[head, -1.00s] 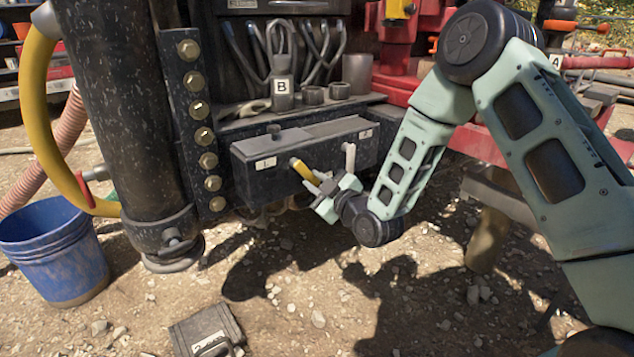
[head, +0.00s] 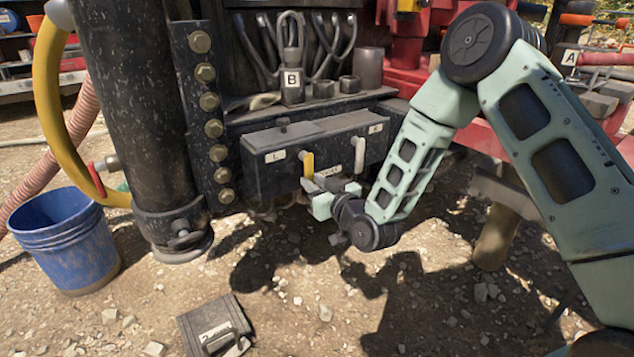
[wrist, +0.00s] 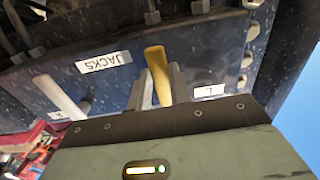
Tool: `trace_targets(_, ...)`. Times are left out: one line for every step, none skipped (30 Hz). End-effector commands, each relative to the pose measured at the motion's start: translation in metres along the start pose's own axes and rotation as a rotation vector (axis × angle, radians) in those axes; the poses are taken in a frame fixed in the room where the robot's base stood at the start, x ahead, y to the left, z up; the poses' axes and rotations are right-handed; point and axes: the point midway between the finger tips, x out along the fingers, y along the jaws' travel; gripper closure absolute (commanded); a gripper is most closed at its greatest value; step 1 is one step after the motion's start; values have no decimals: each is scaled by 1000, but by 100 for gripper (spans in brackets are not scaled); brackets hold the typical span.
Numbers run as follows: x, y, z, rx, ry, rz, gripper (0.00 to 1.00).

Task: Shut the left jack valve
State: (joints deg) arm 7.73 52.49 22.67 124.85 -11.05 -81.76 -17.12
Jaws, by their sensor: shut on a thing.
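The black jack valve box (head: 265,180) hangs under the shelf in the head view. Its yellow lever (head: 308,165) is beside the label L (head: 275,156) and points straight down. The white lever (head: 359,153) near the label R (head: 375,128) also points down. My gripper (head: 318,184) is at the lower end of the yellow lever. In the wrist view, the yellow lever (wrist: 157,66) stands between the grey fingers of my gripper (wrist: 162,80), which is shut on it. The label JACKS (wrist: 103,62) is beside it.
A blue bucket (head: 65,245) stands at the left beside the black jack leg (head: 130,110). A dark case (head: 215,325) lies on the gravel in front. The ground below my gripper is open.

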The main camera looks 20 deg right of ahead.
Motion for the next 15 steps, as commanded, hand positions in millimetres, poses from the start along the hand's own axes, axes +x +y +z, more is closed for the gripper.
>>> trace_targets(-1, -1, 1, 9, -3, -1, 100)
trace_targets(-1, -1, 1, 14, -3, -1, 100)
trace_targets(-1, -1, 1, 19, -3, -1, 100)
trace_targets(-1, -2, 1, 23, -3, -1, 100)
trace_targets(-1, -2, 1, 25, -3, -1, 100)
trace_targets(-1, -2, 1, 28, -3, -1, 100)
trace_targets(-1, -2, 1, 29, -3, -1, 100)
trace_targets(-1, -2, 1, 30, -3, -1, 100)
trace_targets(-1, -2, 1, 30, -4, -1, 100)
trace_targets(-1, -2, 1, 30, -4, -1, 100)
trace_targets(-1, -2, 1, 30, -4, -1, 100)
trace_targets(-1, -2, 1, 30, -4, -1, 100)
trace_targets(-1, -2, 1, 30, -4, -1, 100)
trace_targets(-1, -2, 1, 30, -4, -2, 100)
trace_targets(-1, -2, 1, 30, -4, -2, 100)
